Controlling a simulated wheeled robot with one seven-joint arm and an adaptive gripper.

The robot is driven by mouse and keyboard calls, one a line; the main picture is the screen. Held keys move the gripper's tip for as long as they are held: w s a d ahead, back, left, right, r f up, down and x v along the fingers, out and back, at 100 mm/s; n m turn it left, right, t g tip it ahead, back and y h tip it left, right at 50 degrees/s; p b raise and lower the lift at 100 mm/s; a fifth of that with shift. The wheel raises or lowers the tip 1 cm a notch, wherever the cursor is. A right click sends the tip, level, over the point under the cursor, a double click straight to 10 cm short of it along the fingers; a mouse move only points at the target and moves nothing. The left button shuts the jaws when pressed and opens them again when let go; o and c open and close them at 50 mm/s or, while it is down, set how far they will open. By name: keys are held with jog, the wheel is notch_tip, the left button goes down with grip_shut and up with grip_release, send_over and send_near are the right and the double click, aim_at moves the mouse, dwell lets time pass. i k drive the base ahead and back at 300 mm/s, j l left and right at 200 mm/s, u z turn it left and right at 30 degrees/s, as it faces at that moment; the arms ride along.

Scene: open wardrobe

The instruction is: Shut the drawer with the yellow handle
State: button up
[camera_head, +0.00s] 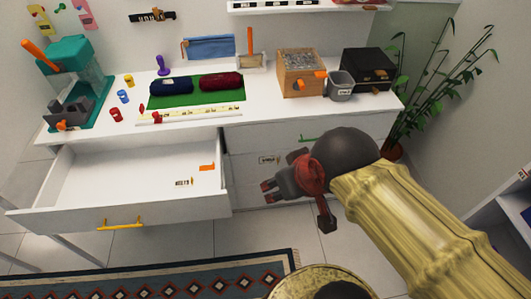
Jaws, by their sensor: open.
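The drawer with the yellow handle (120,223) is pulled far out from the left side of the white desk. Its front panel (60,222) faces me, and its white inside shows a small orange item (207,167) and a small dark-marked item (184,182) near the right wall. My gripper (293,208) is open and empty, to the right of the drawer and apart from it. It hangs in front of the desk's right-hand drawers, with my arm reaching in from the lower right and hiding part of them.
A green handle (305,139) shows on a shut drawer behind my gripper. The white desktop (260,107) holds a teal machine (78,80), a green mat (165,99) and boxes. A potted plant (430,90) stands at right. A patterned rug (170,280) lies in front on the tiled floor.

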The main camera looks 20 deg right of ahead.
aim_at(124, 181)
jog(key=i+j+u, duration=0.1)
jog(key=u, duration=0.25)
jog(key=i+j+u, duration=0.1)
jog(key=u, duration=0.3)
